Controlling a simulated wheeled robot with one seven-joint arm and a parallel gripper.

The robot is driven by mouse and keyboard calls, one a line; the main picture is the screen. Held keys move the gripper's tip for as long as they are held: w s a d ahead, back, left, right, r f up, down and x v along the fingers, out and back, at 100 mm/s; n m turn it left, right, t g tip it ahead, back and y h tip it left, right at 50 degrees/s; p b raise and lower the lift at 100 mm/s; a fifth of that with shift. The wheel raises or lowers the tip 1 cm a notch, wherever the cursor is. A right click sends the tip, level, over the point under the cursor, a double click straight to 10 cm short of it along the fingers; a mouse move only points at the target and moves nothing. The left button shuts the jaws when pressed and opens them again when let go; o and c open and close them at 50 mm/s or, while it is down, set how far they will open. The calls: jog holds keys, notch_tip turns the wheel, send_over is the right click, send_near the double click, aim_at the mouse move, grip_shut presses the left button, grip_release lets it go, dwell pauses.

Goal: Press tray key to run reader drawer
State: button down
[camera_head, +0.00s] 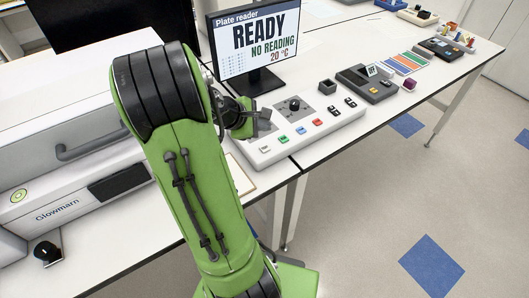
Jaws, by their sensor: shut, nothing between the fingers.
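A white control panel (335,126) lies on the bench right of my arm. It has a row of coloured keys (300,131) along the front, black switches at the right and a dark knob (294,104) at the back. I cannot read which key is the tray key. The large white Glowmarn instrument (80,207) stands at the left, partly behind my arm. The Plate reader monitor (256,45) shows READY, NO READING and 20 °C. My gripper (262,122) is shut and empty by the panel's left end; whether it touches the panel is unclear.
Right of the panel are a small dark block (327,86), a dark grey device (368,84), coloured strips (405,63) and another device (446,47). A black knob (47,252) sits at the lower left. The floor at right is clear.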

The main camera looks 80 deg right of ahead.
jog(key=b, duration=0.3)
send_over(263, 149)
notch_tip(263, 149, down, 5)
jog(key=shift+a+r, duration=0.1)
jog(key=shift+r, duration=0.1)
jog(key=shift+f+b, duration=0.45)
jog(key=shift+f, duration=0.1)
dwell(1.1)
jog(key=shift+f, duration=0.4)
